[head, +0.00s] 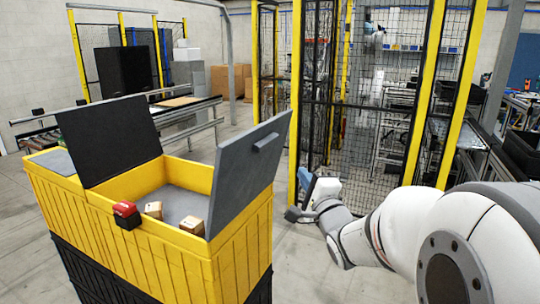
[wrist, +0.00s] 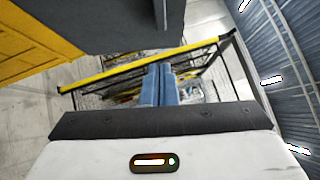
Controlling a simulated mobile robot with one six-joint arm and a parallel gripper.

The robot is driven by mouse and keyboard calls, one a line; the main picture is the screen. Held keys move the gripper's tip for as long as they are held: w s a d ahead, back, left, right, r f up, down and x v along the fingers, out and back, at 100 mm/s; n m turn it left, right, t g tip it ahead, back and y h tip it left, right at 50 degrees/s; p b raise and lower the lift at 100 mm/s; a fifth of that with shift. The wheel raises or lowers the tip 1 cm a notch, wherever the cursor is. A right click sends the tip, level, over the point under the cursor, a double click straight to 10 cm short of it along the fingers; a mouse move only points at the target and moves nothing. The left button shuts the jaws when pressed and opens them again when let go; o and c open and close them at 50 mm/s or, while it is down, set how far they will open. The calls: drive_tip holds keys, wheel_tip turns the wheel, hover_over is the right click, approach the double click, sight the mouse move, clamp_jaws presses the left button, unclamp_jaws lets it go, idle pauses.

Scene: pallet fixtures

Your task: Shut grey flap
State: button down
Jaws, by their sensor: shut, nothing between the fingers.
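The grey flap (head: 243,178) stands raised at the right end of the yellow bin (head: 150,248), leaning outward, with a small handle (head: 266,142) on its outer face. In the wrist view, a dark grey panel, probably the flap (wrist: 115,22), fills the upper left next to yellow bin wall. My gripper (head: 306,180) is to the right of the flap, beside its outer side and apart from it in the picture. In the wrist view its blue fingers (wrist: 159,80) are together with nothing between them. The depth between fingers and flap is hard to judge.
A black flap (head: 108,138) stands raised at the bin's left opening. Two small cartons (head: 192,226) are inside the bin. A red and black latch-like part (head: 126,213) sits on the front rim. A yellow-posted mesh fence (head: 345,110) stands behind my gripper.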

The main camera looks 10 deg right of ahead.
drive_tip(key=p, duration=0.3)
approach(272, 143)
drive_tip(key=w+d, duration=0.3)
drive_tip(key=w+a, duration=0.1)
drive_tip(key=w+a+r+p, duration=0.1)
drive_tip(key=a, duration=0.1)
drive_tip(key=shift+w+p, duration=0.15)
drive_tip(key=shift+p, duration=0.15)
drive_tip(key=shift+w+a, duration=0.25)
drive_tip(key=shift+a, duration=0.1)
drive_tip(key=shift+a, duration=0.1)
